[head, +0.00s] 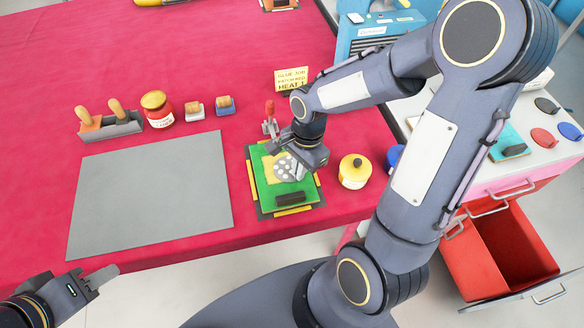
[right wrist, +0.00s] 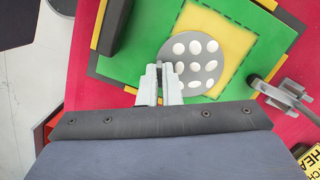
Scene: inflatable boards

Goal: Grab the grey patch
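The grey patch (head: 284,167) is a round disc with several white dots, lying at a yellow square on a green board. It also shows in the right wrist view (right wrist: 193,60). My right gripper (head: 296,174) is at the patch's edge. In the right wrist view its fingertips (right wrist: 159,68) are close together with a narrow gap, one over the disc and one just off its rim. I cannot tell whether they pinch it. My left gripper (head: 108,272) is low at the left, off the table front, far from the patch; whether its fingers are apart is unclear.
The green board (head: 258,190) carries a dark block (head: 293,198). A red-handled tool (head: 269,117) stands behind it, a yellow jar (head: 354,171) right. A large grey sheet (head: 150,195) lies left. A red jar (head: 157,108) and wooden-handled tools (head: 110,123) stand behind the sheet. An open red drawer (head: 510,245) is right.

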